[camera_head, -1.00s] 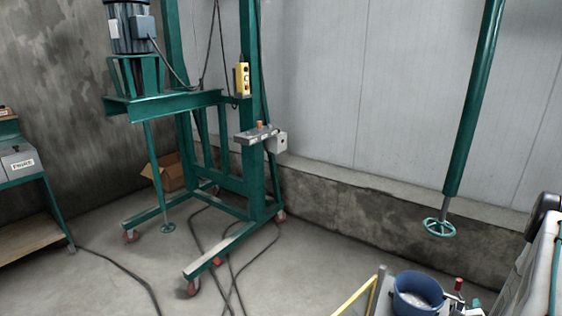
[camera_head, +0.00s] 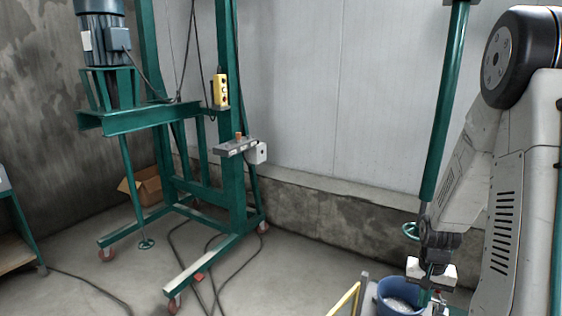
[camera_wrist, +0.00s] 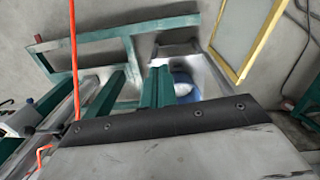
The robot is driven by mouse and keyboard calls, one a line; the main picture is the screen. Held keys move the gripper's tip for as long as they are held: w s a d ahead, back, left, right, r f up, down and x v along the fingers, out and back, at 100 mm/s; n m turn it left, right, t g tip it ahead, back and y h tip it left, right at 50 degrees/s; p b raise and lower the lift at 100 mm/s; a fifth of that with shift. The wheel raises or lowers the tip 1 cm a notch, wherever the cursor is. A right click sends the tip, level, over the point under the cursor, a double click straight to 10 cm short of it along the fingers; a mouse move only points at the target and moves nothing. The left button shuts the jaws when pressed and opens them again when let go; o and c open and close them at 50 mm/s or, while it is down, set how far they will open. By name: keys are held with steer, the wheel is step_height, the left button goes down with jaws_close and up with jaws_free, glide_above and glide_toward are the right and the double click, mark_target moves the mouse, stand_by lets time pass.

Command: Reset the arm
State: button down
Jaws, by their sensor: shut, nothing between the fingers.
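My arm reaches down from the right side of the head view, with its dark wrist low at the right. My gripper (camera_head: 426,295) points down beside and partly in front of a blue bucket (camera_head: 390,303). The gripper is shut and empty; its fingertips are small and hard to make out. The bucket holds something whitish. It also shows, partly hidden, in the wrist view (camera_wrist: 189,89).
A yellow-edged frame (camera_head: 344,300) stands left of the bucket and shows large in the wrist view (camera_wrist: 243,40). A green wheeled stand (camera_head: 232,190) with a motor (camera_head: 103,40) is at left. A green pole (camera_head: 445,110) hangs behind my arm. Cables cross the open floor.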

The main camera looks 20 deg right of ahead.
steer(key=s+a+r+n+t, duration=0.1)
steer(key=s+a+r+n, duration=0.3)
steer(key=a+r, duration=0.9)
steer(key=s+a+r+n+t, duration=0.1)
steer(key=s+a+r+n, duration=0.3)
steer(key=s+a+r, duration=0.5)
steer(key=a+r, duration=0.4)
steer(key=shift+s+r+n, duration=0.2)
steer(key=shift+r+n, duration=0.1)
steer(key=shift+r, duration=0.1)
